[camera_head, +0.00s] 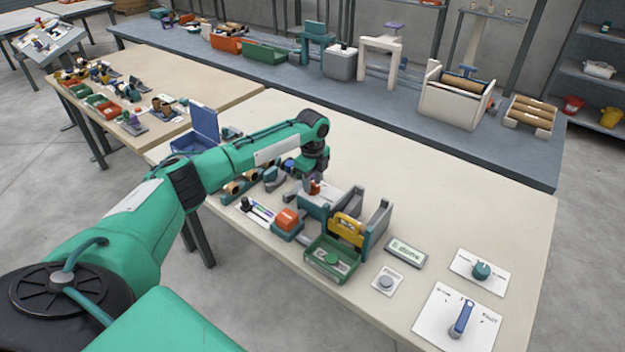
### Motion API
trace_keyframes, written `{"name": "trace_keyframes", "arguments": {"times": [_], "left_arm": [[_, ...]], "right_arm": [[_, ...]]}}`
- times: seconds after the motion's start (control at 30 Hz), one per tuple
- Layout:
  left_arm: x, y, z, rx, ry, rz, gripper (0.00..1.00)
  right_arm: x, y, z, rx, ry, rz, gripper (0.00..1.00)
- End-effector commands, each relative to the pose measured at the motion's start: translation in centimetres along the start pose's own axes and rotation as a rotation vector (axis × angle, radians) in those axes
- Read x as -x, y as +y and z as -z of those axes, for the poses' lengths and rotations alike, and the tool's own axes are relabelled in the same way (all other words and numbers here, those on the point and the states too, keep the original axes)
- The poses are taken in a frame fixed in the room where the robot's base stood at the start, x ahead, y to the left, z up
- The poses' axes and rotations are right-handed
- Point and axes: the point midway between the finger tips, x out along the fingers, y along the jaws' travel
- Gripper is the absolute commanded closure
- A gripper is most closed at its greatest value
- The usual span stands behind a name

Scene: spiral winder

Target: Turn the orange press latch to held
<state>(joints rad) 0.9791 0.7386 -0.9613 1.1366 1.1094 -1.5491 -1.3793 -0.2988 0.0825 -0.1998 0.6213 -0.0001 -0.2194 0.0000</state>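My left arm reaches in from the left, and its gripper (313,182) points down over the back left of the grey winder machine (350,207). A small orange-red part (315,188), possibly the press latch, shows right at the fingertips. I cannot tell whether the fingers touch it or are closed around it. Its turn position is too small to read. The machine has grey upright walls, a yellow part (348,228) at its front, and a green open tray (334,257) before it. My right gripper is not in view.
An orange block on a base (287,220) stands left of the machine. A small display (405,252), a button plate (387,281), a teal knob (481,270) and a blue lever switch (461,318) lie to the right. A blue open box (203,128) is behind my arm. The table's back right is clear.

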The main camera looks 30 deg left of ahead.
Motion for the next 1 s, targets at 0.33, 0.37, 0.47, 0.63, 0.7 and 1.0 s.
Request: {"name": "trace_keyframes", "arguments": {"times": [0.33, 0.37, 0.47, 0.63, 0.7, 1.0], "left_arm": [[0.0, 0.0, 0.0, 0.000, 0.000, 0.000, 1.00], [0.0, 0.0, 0.0, 0.000, 0.000, 0.000, 1.00], [0.0, 0.0, 0.0, 0.001, 0.000, 0.000, 1.00], [0.1, 0.0, 0.0, 0.024, 0.001, -0.001, 1.00], [0.2, 0.0, 0.0, 0.047, 0.001, -0.001, 1.00], [0.5, 0.0, 0.1, 0.245, 0.002, -0.003, 1.00]], "right_arm": [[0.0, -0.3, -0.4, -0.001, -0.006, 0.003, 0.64], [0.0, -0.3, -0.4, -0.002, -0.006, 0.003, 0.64], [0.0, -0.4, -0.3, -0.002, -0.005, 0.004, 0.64], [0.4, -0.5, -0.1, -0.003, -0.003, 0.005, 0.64], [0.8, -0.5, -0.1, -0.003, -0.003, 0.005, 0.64], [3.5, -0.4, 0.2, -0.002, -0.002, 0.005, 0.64]]}}
